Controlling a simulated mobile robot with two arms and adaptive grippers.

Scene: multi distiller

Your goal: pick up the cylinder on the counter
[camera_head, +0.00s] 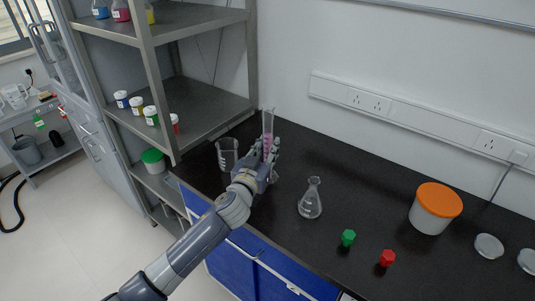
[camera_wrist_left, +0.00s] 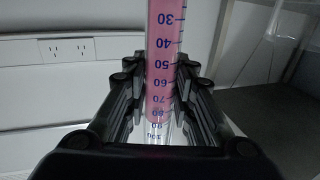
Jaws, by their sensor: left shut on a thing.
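The cylinder is a clear graduated cylinder (camera_head: 267,124) with pink liquid, upright near the back left of the black counter (camera_head: 300,245). It also fills the middle of the left wrist view (camera_wrist_left: 165,60), with its number scale showing. My left gripper (camera_head: 270,156) is shut on the cylinder, with a finger on each side of it. The gripper hides the cylinder's lower part in the head view, so I cannot tell whether its base touches the counter. My right gripper is not in view.
A glass beaker (camera_head: 227,153) stands just left of the gripper, and a conical flask (camera_head: 311,200) stands to its right. A green piece (camera_head: 348,238), a red piece (camera_head: 387,258) and an orange-lidded tub (camera_head: 434,209) are farther right. A metal shelf (camera_head: 205,105) rises at the left.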

